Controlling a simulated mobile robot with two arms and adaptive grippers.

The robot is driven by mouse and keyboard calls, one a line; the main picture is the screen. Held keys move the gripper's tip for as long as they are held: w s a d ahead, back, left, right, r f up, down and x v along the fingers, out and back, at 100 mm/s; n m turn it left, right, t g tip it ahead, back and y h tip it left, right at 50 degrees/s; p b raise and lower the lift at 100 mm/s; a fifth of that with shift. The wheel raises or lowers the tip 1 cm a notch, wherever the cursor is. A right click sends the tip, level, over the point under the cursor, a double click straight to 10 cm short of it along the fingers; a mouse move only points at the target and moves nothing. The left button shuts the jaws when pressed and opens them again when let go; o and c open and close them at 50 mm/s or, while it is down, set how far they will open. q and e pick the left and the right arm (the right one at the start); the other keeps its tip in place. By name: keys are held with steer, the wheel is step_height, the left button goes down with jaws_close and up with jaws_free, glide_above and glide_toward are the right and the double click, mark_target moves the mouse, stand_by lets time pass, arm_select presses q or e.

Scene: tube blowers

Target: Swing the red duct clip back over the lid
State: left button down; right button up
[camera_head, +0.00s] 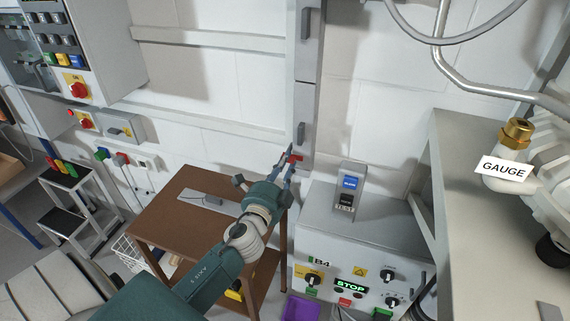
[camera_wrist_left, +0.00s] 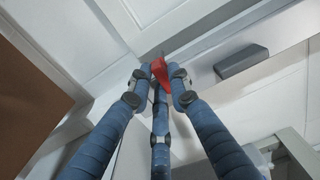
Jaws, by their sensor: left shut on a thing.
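The red duct clip (camera_head: 297,158) is a small piece on the vertical wall duct (camera_head: 303,95) in the head view. It also shows in the left wrist view (camera_wrist_left: 160,73), between the fingertips. My left gripper (camera_head: 289,162) has blue fingers and is shut on the red clip, close in front of the duct. The fingers hide part of the clip, so I cannot tell its exact angle to the lid. My right gripper is not in view.
A brown table (camera_head: 160,212) stands below my left arm. A grey control cabinet (camera_head: 350,245) with a small switch box (camera_head: 348,190) on top is just right of the gripper. A grey bench (camera_head: 462,200) with the gauge-labelled fitting (camera_head: 503,170) is at right.

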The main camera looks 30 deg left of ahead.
arm_select(q)
steer(key=shift+r, duration=0.25)
steer(key=c, duration=1.6)
jaws_free()
steer(key=shift+d, duration=0.1)
steer(key=shift+f, duration=0.25)
steer(key=v, duration=1.1)
steer(key=shift+s, duration=0.4)
